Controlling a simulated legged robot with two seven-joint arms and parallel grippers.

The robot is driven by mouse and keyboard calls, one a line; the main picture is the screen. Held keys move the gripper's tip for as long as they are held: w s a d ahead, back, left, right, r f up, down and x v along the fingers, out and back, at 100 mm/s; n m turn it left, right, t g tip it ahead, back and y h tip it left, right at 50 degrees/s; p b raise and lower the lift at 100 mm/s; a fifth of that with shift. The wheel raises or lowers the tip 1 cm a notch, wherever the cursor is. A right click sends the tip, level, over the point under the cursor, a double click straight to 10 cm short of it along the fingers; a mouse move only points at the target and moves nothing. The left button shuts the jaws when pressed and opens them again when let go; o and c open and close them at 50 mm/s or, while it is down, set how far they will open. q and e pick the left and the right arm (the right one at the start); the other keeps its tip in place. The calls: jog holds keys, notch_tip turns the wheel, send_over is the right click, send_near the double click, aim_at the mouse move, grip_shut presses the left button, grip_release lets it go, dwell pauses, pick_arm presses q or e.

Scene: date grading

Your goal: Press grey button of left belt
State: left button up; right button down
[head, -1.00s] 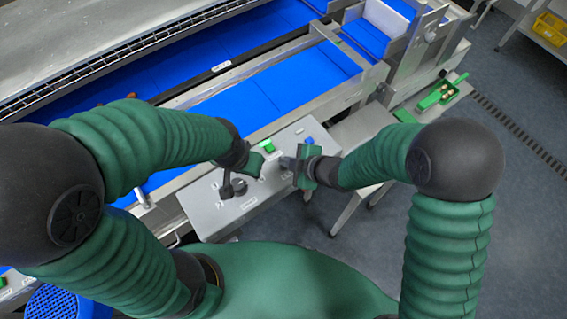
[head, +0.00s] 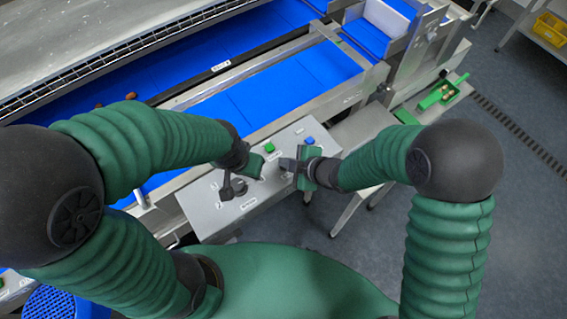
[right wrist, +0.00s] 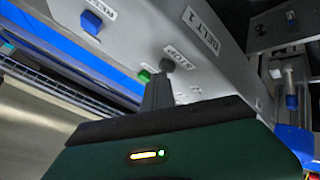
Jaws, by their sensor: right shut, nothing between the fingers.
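A grey control panel (head: 210,215) stands beside the near blue belt. My right gripper (head: 283,163) is shut and empty over the panel. Its fingers (right wrist: 158,90) end right at the grey button; I cannot tell if they touch it. The fingers and hand hide the grey button in the head view. My left gripper (head: 250,168) hangs over the panel's left part; its opening is unclear.
The panel also carries a green button (head: 269,147), a blue button (head: 309,140) and a black knob (head: 239,186). My two hands are close together. Blue belts (head: 290,80) with metal rails run behind. A green tray (head: 438,96) stands to the right.

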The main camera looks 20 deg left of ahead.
jog(key=shift+r+p, duration=0.75)
jog(key=shift+r, duration=0.1)
jog(key=shift+r, duration=0.1)
notch_tip(320, 180, up, 5)
jog(key=p, duration=0.4)
dwell(0.4)
